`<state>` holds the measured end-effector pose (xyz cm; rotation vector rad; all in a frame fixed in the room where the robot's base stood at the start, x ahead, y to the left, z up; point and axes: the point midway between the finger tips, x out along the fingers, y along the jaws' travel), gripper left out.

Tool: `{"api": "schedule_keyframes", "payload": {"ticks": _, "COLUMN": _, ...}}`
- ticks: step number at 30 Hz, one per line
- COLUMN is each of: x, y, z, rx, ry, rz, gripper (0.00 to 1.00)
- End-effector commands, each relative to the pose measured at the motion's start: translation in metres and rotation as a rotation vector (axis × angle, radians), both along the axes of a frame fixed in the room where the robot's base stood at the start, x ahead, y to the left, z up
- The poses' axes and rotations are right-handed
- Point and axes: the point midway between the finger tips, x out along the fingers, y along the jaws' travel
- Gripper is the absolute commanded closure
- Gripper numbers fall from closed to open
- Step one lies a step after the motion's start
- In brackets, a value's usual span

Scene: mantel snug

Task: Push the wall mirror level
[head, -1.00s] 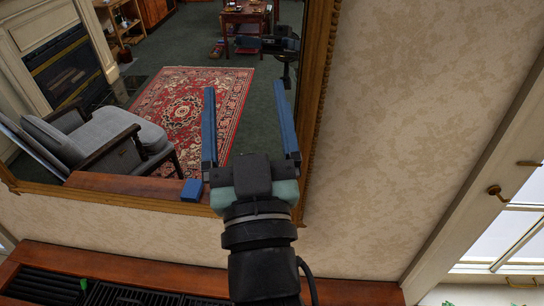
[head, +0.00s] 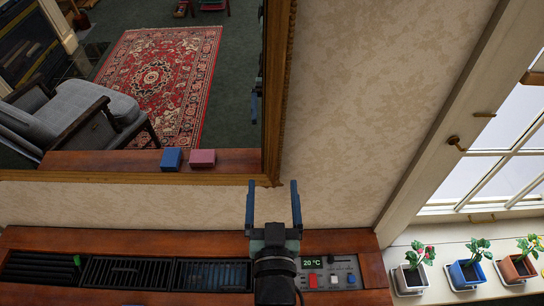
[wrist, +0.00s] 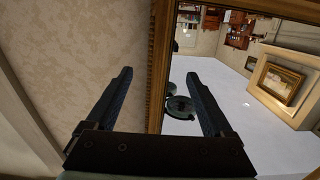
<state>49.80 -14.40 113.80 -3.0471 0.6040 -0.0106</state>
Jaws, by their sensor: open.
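The wall mirror has a gold-brown wooden frame (head: 130,178). In the head view its lower edge runs nearly parallel to the wooden ledge below, so it looks about level; a small tilt I cannot tell. My gripper (head: 272,185) is open and empty, fingers pointing up by the mirror's lower right corner. In the wrist view, the right frame side (wrist: 160,60) shows between the fingertips (wrist: 160,73), with glass to the right and wallpaper to the left. I cannot tell whether a finger touches the frame. The mirror's top and left side are out of the head view.
Below is a wooden ledge (head: 150,237) with black vents (head: 125,272) and a control panel (head: 330,275). A window (head: 500,150) with several potted plants (head: 468,268) is at right. The wall (head: 360,100) between is bare. The glass reflects a rug, armchair and two blocks.

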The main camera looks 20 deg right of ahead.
Motion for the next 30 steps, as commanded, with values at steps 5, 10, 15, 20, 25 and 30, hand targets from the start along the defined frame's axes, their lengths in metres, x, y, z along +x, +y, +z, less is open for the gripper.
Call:
{"api": "schedule_keyframes", "payload": {"ticks": 5, "x": 0.027, "y": -0.013, "z": 0.003, "rx": -0.002, "ry": -0.001, "rz": -0.004, "gripper": 0.14}}
{"api": "schedule_keyframes", "payload": {"ticks": 10, "x": 0.043, "y": -0.019, "z": 0.002, "rx": -0.001, "ry": 0.0, "rz": -0.003, "gripper": 0.14}}
{"api": "schedule_keyframes", "payload": {"ticks": 15, "x": 0.052, "y": -0.023, "z": 0.001, "rx": 0.003, "ry": -0.003, "rz": -0.004, "gripper": 0.14}}
{"api": "schedule_keyframes", "payload": {"ticks": 20, "x": 0.06, "y": -0.025, "z": 0.002, "rx": 0.004, "ry": -0.005, "rz": -0.003, "gripper": 0.14}}
{"api": "schedule_keyframes", "payload": {"ticks": 25, "x": 0.065, "y": -0.027, "z": 0.001, "rx": 0.002, "ry": -0.003, "rz": -0.002, "gripper": 0.14}}
{"api": "schedule_keyframes", "payload": {"ticks": 30, "x": 0.069, "y": -0.028, "z": 0.0, "rx": 0.001, "ry": -0.001, "rz": 0.0, "gripper": 0.14}}
